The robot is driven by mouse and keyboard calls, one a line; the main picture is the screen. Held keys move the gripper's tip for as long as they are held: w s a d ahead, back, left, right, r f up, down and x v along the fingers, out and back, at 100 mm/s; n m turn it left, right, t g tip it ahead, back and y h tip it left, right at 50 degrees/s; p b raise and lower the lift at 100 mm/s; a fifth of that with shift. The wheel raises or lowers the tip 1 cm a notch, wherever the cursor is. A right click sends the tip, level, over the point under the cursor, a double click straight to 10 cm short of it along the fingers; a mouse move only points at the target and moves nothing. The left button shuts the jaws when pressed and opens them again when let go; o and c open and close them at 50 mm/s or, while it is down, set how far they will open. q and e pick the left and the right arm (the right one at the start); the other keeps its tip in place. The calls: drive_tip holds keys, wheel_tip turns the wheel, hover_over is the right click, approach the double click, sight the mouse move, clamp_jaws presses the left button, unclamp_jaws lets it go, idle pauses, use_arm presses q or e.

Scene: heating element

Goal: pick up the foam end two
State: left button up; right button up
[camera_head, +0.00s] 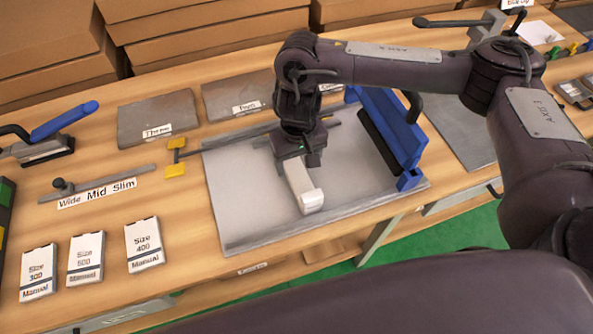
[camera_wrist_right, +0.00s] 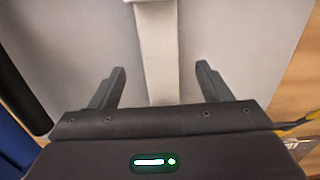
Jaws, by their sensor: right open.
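A long white piece (camera_head: 303,187), which looks like the foam end, lies on the grey board (camera_head: 238,213). My right gripper (camera_head: 290,162) is right above its far end and hides that end in the head view. In the right wrist view the white piece (camera_wrist_right: 158,50) runs between the two fingers of my right gripper (camera_wrist_right: 160,82). The fingers are open, with a gap on each side of the piece. I cannot tell which numbered foam end this is. My left gripper is not in view.
A blue fixture (camera_head: 393,130) stands along the board's right side. A yellow-ended rod (camera_head: 177,157) lies at its left. Booklets (camera_head: 85,258) lie at the front left, a blue-handled tool (camera_head: 45,135) at the far left. Cardboard boxes (camera_head: 190,25) line the back.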

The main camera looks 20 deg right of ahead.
sight(298, 173)
drive_tip(key=f, duration=0.6)
drive_tip(key=shift+w, duration=0.35)
drive_tip(key=c, duration=1.1)
